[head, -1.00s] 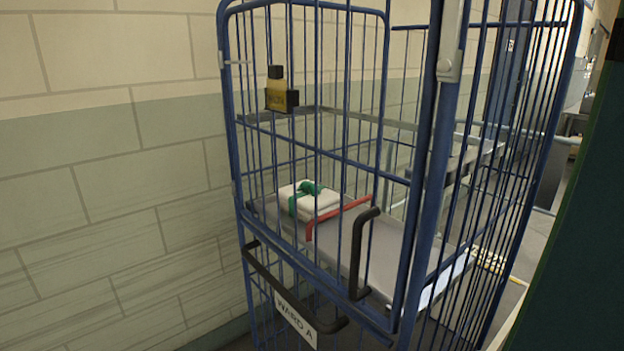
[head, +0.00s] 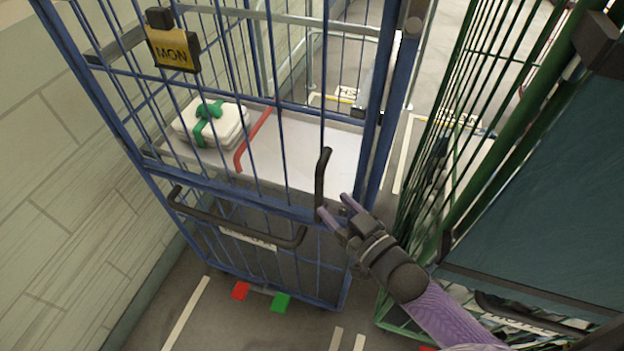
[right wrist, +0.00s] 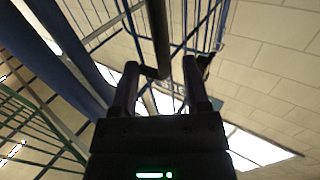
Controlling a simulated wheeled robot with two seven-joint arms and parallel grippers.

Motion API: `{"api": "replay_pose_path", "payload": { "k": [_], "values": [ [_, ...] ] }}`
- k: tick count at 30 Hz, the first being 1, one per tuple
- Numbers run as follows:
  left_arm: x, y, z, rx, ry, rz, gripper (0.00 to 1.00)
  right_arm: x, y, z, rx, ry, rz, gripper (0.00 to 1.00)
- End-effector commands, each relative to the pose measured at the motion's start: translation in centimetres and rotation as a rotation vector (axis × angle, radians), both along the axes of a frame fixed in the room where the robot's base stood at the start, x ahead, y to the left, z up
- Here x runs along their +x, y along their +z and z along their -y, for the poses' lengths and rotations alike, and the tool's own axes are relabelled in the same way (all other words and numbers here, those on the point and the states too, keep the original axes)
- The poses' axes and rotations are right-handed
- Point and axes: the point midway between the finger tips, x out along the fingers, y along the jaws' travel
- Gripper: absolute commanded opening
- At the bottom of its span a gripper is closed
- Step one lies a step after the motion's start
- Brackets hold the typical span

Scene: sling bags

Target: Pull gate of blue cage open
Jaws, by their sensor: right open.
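The blue cage (head: 367,100) stands in the left and middle of the head view. Its upper front gate has a vertical black handle (head: 321,178) near its right edge and looks closed. My right gripper (head: 337,207) is open at the lower end of this handle. In the right wrist view the handle (right wrist: 158,38) reaches toward the gap between the open fingers (right wrist: 161,70); I cannot tell whether they touch it. A horizontal black handle (head: 235,225) sits lower on the cage front. My left gripper is not in view.
A folded white bundle with green ribbon (head: 228,122) and a red bar (head: 252,138) show inside the cage. A yellow MON tag (head: 172,53) hangs on its front. A green cage (head: 395,235) stands close on the right. A wall (head: 50,190) is at left.

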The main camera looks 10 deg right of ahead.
Motion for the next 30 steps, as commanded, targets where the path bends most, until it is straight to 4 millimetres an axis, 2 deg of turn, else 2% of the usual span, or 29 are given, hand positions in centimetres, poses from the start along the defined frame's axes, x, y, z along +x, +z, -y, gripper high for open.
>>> {"api": "replay_pose_path", "payload": {
  "k": [3, 7, 12, 18, 20, 27, 30],
  "values": [
    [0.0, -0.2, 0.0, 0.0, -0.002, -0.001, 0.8, 2.5, 0.0, -1.0, 0.002, -0.001, 0.001, 0.59],
    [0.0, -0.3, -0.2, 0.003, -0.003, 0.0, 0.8, 4.2, -0.1, -1.7, 0.001, -0.001, 0.001, 0.59],
    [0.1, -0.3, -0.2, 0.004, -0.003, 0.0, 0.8, 5.0, 0.0, -2.1, -0.001, -0.001, -0.002, 0.59],
    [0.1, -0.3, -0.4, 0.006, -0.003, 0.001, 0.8, 5.0, -0.1, -2.1, -0.001, -0.001, -0.003, 0.59],
    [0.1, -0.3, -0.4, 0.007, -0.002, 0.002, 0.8, 5.0, -0.1, -2.1, -0.001, -0.001, -0.003, 0.49],
    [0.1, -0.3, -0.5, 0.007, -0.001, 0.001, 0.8, 5.0, -0.1, -2.0, -0.001, -0.001, -0.003, 0.0],
    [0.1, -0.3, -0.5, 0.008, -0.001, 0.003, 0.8, 5.0, -0.1, -2.0, -0.001, -0.001, -0.003, 0.0]
  ]
}}
